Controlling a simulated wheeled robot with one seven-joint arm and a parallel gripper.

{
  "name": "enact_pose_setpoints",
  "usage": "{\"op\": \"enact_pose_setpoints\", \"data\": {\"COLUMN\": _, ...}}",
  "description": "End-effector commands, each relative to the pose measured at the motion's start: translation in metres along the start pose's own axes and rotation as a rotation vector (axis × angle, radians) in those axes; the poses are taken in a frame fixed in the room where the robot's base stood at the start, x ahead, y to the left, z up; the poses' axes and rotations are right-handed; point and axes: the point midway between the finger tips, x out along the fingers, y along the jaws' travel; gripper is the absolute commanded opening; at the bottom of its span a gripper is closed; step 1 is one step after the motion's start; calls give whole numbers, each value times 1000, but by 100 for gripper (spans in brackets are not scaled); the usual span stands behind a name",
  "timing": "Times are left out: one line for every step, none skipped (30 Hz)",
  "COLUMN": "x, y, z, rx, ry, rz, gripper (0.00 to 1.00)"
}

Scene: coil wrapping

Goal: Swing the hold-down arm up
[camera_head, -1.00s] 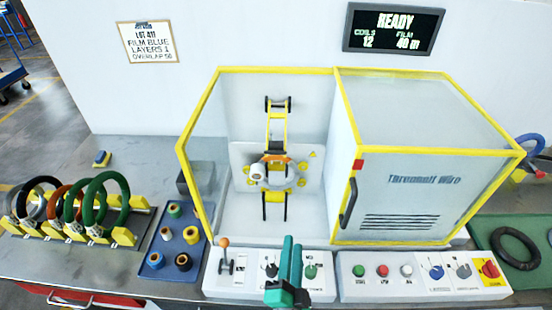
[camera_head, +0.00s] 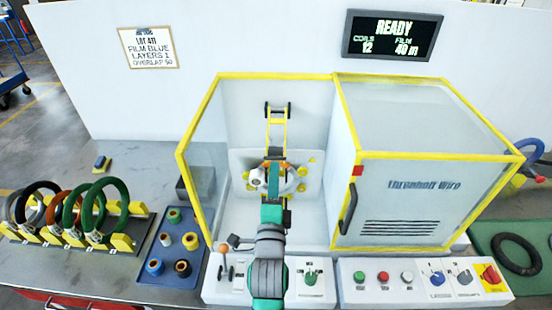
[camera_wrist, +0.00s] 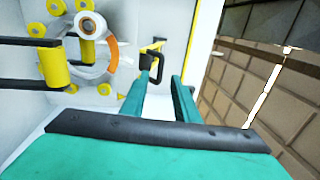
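In the cabinet's open bay a white hub with a ring (camera_head: 258,176), partly orange, faces me. It also shows in the wrist view (camera_wrist: 88,28). A yellow frame with black rollers (camera_head: 276,112) rises above it. In the wrist view a black handle (camera_wrist: 132,78) with a yellow-and-black bar (camera_wrist: 155,50) lies just beyond my fingertips; I cannot tell for sure that it is the hold-down arm. My gripper (camera_head: 275,160) reaches into the bay and covers part of the ring and frame. In the wrist view its teal fingers (camera_wrist: 165,78) are apart, with nothing visible between them.
A yellow-edged cabinet (camera_head: 410,200) with a black door handle stands right of the bay. Control panels (camera_head: 420,278) line the front. Left are a blue tray (camera_head: 172,245) of spools and a rack of coils (camera_head: 100,210). A screen (camera_head: 392,35) reads READY.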

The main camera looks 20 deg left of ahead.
Motion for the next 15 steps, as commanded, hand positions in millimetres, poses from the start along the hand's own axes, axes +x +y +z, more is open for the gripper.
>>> {"op": "enact_pose_setpoints", "data": {"x": 10, "y": -1, "z": 0, "rx": 1, "ry": 0, "rz": -2, "gripper": 28}}
{"op": "enact_pose_setpoints", "data": {"x": 15, "y": -1, "z": 0, "rx": 1, "ry": 1, "rz": -2, "gripper": 28}}
{"op": "enact_pose_setpoints", "data": {"x": 22, "y": -1, "z": 0, "rx": 0, "ry": 1, "rz": -2, "gripper": 28}}
{"op": "enact_pose_setpoints", "data": {"x": 26, "y": -1, "z": 0, "rx": -1, "ry": 1, "rz": -1, "gripper": 28}}
{"op": "enact_pose_setpoints", "data": {"x": 31, "y": -1, "z": 0, "rx": -1, "ry": 1, "rz": -2, "gripper": 28}}
{"op": "enact_pose_setpoints", "data": {"x": 37, "y": -1, "z": 0, "rx": -1, "ry": 1, "rz": -1, "gripper": 28}}
{"op": "enact_pose_setpoints", "data": {"x": 41, "y": -1, "z": 0, "rx": 0, "ry": 1, "rz": -1, "gripper": 28}}
{"op": "enact_pose_setpoints", "data": {"x": 45, "y": -1, "z": 0, "rx": 0, "ry": 1, "rz": -1, "gripper": 28}}
{"op": "enact_pose_setpoints", "data": {"x": 50, "y": 0, "z": 0, "rx": 0, "ry": 0, "rz": 0, "gripper": 28}}
{"op": "enact_pose_setpoints", "data": {"x": 53, "y": 0, "z": 0, "rx": 0, "ry": 0, "rz": 0, "gripper": 28}}
{"op": "enact_pose_setpoints", "data": {"x": 56, "y": 0, "z": 0, "rx": 0, "ry": 0, "rz": 0, "gripper": 28}}
{"op": "enact_pose_setpoints", "data": {"x": 59, "y": 0, "z": 0, "rx": 0, "ry": 0, "rz": 0, "gripper": 28}}
{"op": "enact_pose_setpoints", "data": {"x": 62, "y": 0, "z": 0, "rx": -1, "ry": 0, "rz": 0, "gripper": 28}}
{"op": "enact_pose_setpoints", "data": {"x": 63, "y": 0, "z": 0, "rx": -1, "ry": 0, "rz": 0, "gripper": 28}}
{"op": "enact_pose_setpoints", "data": {"x": 65, "y": 0, "z": 0, "rx": -1, "ry": 0, "rz": 0, "gripper": 28}}
